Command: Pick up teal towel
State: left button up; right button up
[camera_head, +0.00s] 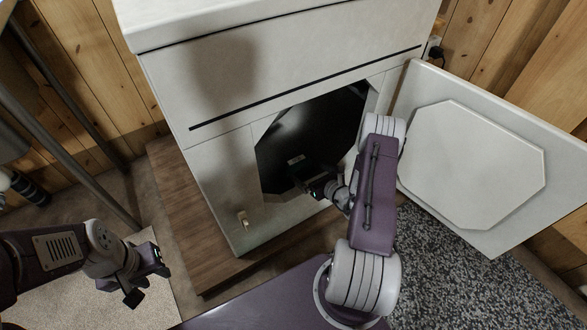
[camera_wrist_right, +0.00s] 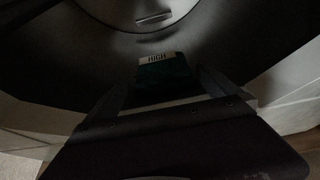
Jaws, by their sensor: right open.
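A white machine (camera_head: 222,165) has an octagonal opening with a dark drum (camera_head: 325,120) inside. My right gripper (camera_head: 306,176) reaches into the front of this opening. It is open. In the right wrist view, a dark teal flat piece (camera_wrist_right: 166,74) with a pale label reading "HIGH" lies between or just beyond the fingers. It looks like the teal towel, but the dim light leaves this uncertain, and I cannot tell whether the fingers touch it. My left gripper (camera_head: 148,283) is open and empty, low at the left, away from the machine.
The machine's door (camera_head: 480,165) stands open to the right, beside my right arm. The opening's rim is close around my right gripper. A wooden platform (camera_head: 190,220) lies under the machine. A speckled dark mat (camera_head: 440,270) and a pale rug (camera_head: 150,310) cover the floor.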

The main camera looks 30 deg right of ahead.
aim_at(298, 163)
jog(key=shift+b+x, duration=0.3)
jog(key=shift+x, duration=0.7)
jog(key=b+x, duration=0.3)
jog(key=x, duration=0.1)
jog(key=shift+w+a+f+b, duration=0.1)
jog(key=shift+f+b, duration=0.2)
jog(key=shift+b, duration=0.05)
pick_arm(q)
notch_tip(298, 163, down, 6)
jog(key=r, duration=0.1)
pick_arm(e)
jog(key=shift+w, duration=0.35)
jog(key=shift+r, duration=0.1)
jog(key=c, duration=1.2)
jog(key=shift+o, duration=0.2)
jog(key=shift+r+p, duration=0.45)
jog(key=shift+r, duration=0.1)
pick_arm(q)
notch_tip(298, 163, up, 10)
jog(key=p, duration=0.9)
jog(key=shift+f, duration=0.25)
pick_arm(e)
jog(key=s+d+r, duration=0.3)
jog(key=s+r, duration=0.7)
jog(key=s, duration=0.1)
jog(key=shift+d, duration=0.2)
